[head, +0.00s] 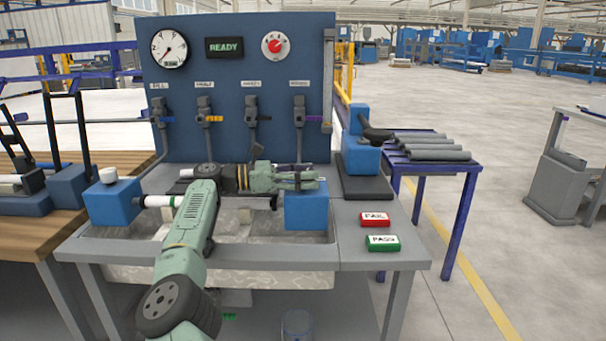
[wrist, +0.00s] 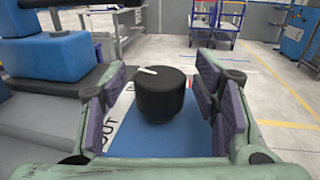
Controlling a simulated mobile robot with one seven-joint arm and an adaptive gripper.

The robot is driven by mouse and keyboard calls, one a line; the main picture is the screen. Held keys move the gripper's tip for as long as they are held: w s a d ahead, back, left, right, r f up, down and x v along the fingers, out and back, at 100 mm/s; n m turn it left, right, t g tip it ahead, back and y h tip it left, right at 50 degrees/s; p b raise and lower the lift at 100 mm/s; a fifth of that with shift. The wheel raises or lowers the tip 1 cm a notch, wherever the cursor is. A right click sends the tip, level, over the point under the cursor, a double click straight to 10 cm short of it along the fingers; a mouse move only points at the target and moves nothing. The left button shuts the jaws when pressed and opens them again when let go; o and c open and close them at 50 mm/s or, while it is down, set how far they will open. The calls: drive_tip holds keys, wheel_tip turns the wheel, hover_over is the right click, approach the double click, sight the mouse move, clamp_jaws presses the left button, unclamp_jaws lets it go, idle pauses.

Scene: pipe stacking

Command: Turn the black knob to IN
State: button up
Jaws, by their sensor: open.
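The black knob (wrist: 163,100) stands upright on a blue block (wrist: 150,143) in the wrist view. The white pointer line on its top points toward the far left. The word OUT reads at the near left of the block. Another dark marking at the far left is partly covered, so I cannot read it. My gripper (wrist: 166,92) is open, with its finger pads on either side of the knob and gaps visible beside it. In the head view my gripper (head: 312,181) is over the right blue block (head: 306,210), and the knob is not clearly seen there.
A blue panel (head: 275,135) with gauge, READY display and several valves stands behind. A left blue block (head: 112,205) carries a white knob. The red FAIL (head: 375,219) and green PASS (head: 383,243) buttons lie right of my gripper. A grey-and-blue stand (head: 363,165) is close behind right.

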drive_tip(key=s+a, duration=0.1)
drive_tip(key=a, duration=0.6)
drive_tip(key=shift+s+a, duration=0.15)
drive_tip(key=shift+s, duration=0.05)
